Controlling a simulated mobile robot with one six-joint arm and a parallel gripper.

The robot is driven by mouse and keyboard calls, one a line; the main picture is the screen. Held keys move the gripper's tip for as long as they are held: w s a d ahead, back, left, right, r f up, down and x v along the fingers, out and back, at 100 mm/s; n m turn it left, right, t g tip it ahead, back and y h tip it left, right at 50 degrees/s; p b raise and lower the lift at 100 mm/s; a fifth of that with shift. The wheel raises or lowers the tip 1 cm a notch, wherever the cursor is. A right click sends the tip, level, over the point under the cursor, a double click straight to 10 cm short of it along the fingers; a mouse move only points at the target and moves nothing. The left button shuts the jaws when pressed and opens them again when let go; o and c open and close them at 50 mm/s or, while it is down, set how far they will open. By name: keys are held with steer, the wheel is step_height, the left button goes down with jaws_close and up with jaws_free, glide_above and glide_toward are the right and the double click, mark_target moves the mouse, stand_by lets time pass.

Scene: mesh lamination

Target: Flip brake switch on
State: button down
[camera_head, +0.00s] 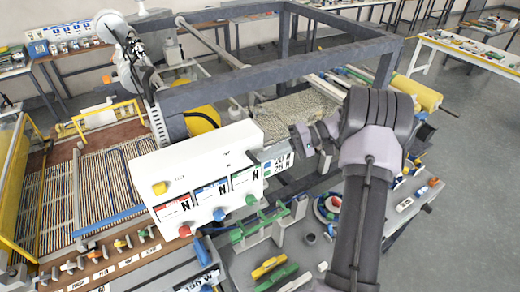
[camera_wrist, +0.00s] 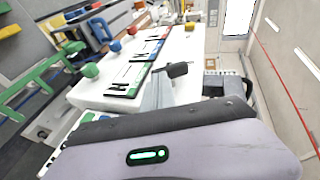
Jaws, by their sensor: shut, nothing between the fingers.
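A white control box (camera_head: 207,150) stands in the middle of the head view. Its face has red, blue and green label panels, each with a large black "N", and coloured knobs, including a green one (camera_head: 250,200). The wrist view shows the box top (camera_wrist: 185,45) and the green-edged panel (camera_wrist: 127,80). I cannot tell which control is the brake switch; small labels are unreadable. My gripper (camera_head: 306,138) is shut and empty, at the right end of the box. In the wrist view, its fingers (camera_wrist: 160,88) point toward the box. A dark lever-like part (camera_wrist: 177,70) shows near the fingertips; contact is unclear.
A grey frame (camera_head: 270,75) stands behind the box. A green bracket (camera_head: 258,225) and loose parts lie on the bench in front. A yellow roller (camera_head: 418,93) lies at the right. Open floor (camera_head: 470,150) is at the far right.

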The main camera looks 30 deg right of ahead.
steer(key=shift+a+f+y+b, duration=0.1)
steer(key=shift+f+y+b, duration=0.6)
steer(key=shift+b, duration=0.15)
steer(key=shift+a+f+b, duration=0.15)
steer(key=shift+b, duration=0.35)
